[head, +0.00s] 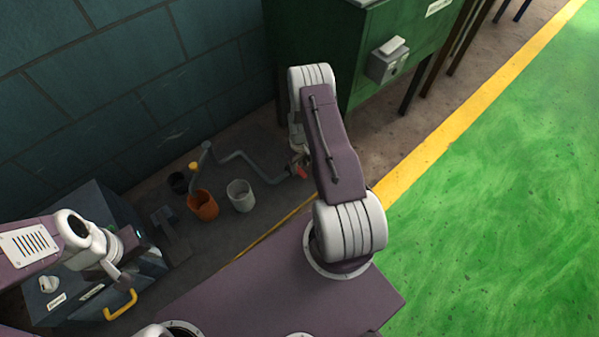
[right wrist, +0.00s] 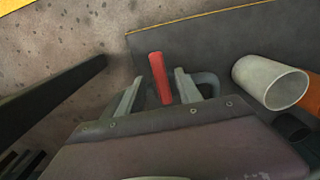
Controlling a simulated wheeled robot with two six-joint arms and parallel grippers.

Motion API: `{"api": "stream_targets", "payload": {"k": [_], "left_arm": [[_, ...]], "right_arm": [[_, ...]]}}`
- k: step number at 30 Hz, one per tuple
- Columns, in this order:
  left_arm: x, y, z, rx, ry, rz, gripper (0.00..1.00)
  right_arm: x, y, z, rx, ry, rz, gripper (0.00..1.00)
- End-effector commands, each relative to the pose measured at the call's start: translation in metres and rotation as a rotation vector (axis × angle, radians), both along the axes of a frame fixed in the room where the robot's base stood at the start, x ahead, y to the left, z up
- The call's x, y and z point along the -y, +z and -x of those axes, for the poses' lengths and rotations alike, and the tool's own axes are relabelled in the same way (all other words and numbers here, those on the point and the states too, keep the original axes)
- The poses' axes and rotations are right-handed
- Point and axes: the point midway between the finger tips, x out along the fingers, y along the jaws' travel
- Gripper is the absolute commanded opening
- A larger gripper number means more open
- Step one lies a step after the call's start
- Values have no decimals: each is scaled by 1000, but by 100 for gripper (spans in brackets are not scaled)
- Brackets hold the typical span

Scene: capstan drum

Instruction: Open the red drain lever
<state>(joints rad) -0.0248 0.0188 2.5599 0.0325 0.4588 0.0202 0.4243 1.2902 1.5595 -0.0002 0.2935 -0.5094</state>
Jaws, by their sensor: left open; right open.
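The red drain lever (right wrist: 160,78) shows in the right wrist view as a red bar between the two fingers of my right gripper (right wrist: 157,94). The fingers are open, with a gap on each side of the lever. In the head view only a small red part of the lever (head: 301,172) shows beside my right gripper (head: 298,160), which my right arm partly hides. The lever is at the end of a bent grey pipe (head: 250,165). My left gripper (head: 122,277) is open and empty at the left, above a grey box.
A white cup (head: 241,196), an orange cup (head: 203,206) and a black cup (head: 179,183) stand left of the lever. The grey box (head: 75,270) with a yellow handle (head: 121,305) is at lower left. A green cabinet (head: 300,50) stands behind my right arm. Green floor at right is clear.

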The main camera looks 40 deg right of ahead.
Motion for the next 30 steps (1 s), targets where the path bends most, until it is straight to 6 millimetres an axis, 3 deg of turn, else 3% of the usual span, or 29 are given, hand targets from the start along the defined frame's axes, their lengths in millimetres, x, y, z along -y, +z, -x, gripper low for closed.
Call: {"api": "stream_targets", "payload": {"k": [1, 4, 14, 18, 19, 30], "left_arm": [[0, -12, 0, 0, 0, 0, 42], [0, -18, 0, 0, 0, 0, 42], [0, -18, 0, 0, 0, 0, 42], [0, -18, 0, 0, 0, 0, 42], [0, -18, 0, 0, 0, 0, 42], [0, -18, 0, 0, 0, 0, 42]], "right_arm": [[0, -15, 0, 0, 0, 0, 42], [0, -24, -1, 1, 0, 1, 42], [0, -26, -1, 1, 0, 1, 42], [0, -26, -1, 1, 0, 1, 3], [0, -26, -1, 1, 0, 1, 0], [0, -26, -1, 1, 0, 1, 0]]}}
